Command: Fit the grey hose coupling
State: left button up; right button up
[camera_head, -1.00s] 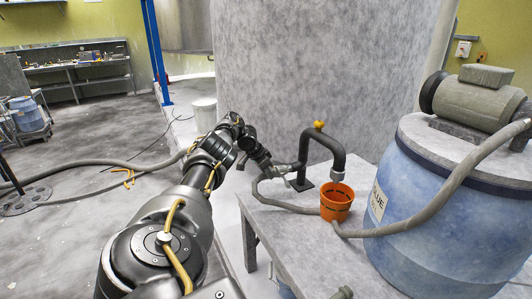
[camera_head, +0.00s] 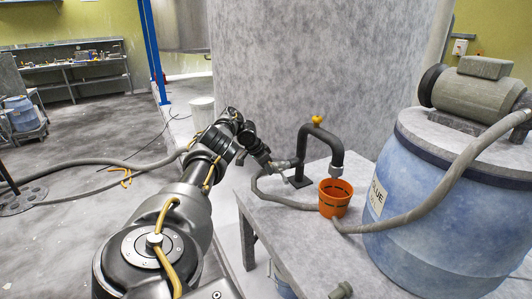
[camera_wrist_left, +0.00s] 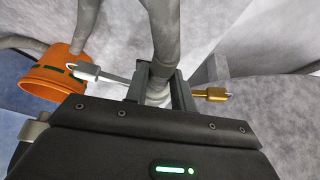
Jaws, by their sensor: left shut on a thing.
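My left gripper (camera_head: 273,163) is shut on the grey hose coupling (camera_head: 282,165) beside the black bent pipe (camera_head: 333,150) on the table. In the left wrist view the coupling (camera_wrist_left: 158,93) sits between the fingers, with the grey hose running up from it. A silver lever (camera_wrist_left: 90,70) sticks out to the left of the fingers and a brass-coloured one (camera_wrist_left: 212,94) to the right. The coupling is close to the pipe's low side branch; I cannot tell whether they touch. My right gripper is not in view.
An orange pail (camera_head: 334,201) stands under the pipe's spout. A blue drum (camera_head: 420,220) with a pump (camera_head: 475,88) stands at the right, its thick hose crossing the table (camera_head: 285,235). A grey-green fitting (camera_head: 342,290) shows at the bottom edge. A yellow knob (camera_head: 317,119) tops the pipe.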

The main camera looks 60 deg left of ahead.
pick_arm(q)
jog(key=o, duration=1.1)
jog(key=shift+r, duration=0.1)
jog(key=shift+p+v, duration=2.85)
jog(key=shift+v, duration=2.55)
